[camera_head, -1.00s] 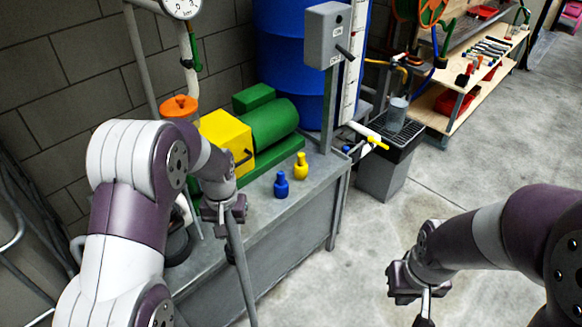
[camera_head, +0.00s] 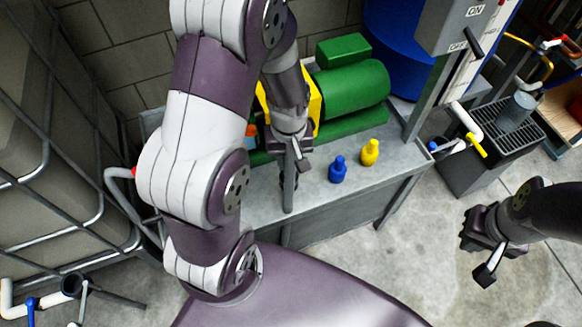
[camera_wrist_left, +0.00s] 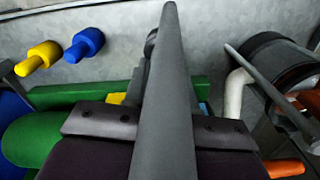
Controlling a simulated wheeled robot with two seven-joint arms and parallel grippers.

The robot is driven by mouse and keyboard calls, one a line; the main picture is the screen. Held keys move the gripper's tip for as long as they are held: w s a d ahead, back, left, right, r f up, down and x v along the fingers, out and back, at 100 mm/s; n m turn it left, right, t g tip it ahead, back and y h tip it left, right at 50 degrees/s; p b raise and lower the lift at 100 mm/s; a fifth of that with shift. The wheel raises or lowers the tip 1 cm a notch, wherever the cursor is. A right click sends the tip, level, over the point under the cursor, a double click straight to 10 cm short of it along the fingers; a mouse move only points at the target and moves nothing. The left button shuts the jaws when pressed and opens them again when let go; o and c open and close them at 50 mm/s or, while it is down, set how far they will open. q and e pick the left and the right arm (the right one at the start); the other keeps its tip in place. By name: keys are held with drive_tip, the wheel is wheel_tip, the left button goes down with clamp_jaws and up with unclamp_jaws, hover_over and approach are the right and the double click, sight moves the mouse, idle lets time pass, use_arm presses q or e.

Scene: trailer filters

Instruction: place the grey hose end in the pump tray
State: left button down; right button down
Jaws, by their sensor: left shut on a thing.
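My left gripper (camera_head: 290,150) is shut on the grey hose end (camera_head: 288,190), which hangs down from it in front of the pump bench. In the left wrist view the grey hose (camera_wrist_left: 166,70) runs lengthwise through the middle, over the finger pads. The green and yellow pump (camera_head: 350,92) sits on the grey bench top (camera_head: 315,195), partly hidden by my left arm. I cannot tell which surface is the pump tray. My right gripper (camera_head: 484,250) hangs over open floor at the right, apart from the bench; its finger opening is unclear.
A grated drain box (camera_head: 500,140) stands right of the bench. A metal cage frame (camera_head: 75,120) is at the left. The floor at lower right is clear.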

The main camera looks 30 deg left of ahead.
sight(289, 169)
use_arm(q)
wheel_tip(289, 169, down, 4)
drive_tip(key=shift+r+b, duration=0.1)
drive_tip(key=shift+b, duration=0.6)
drive_tip(key=c, duration=0.9)
unclamp_jaws()
wheel_tip(289, 169, up, 11)
drive_tip(key=p, duration=0.4)
drive_tip(key=shift+r, duration=0.2)
drive_tip(key=s+d+m, duration=0.1)
drive_tip(key=m, duration=0.1)
drive_tip(key=s+d+r+m+t, duration=0.1)
drive_tip(key=m, duration=0.2)
drive_tip(key=s+d+r+m, duration=0.1)
drive_tip(key=s+m, duration=0.1)
drive_tip(key=shift+r, duration=0.1)
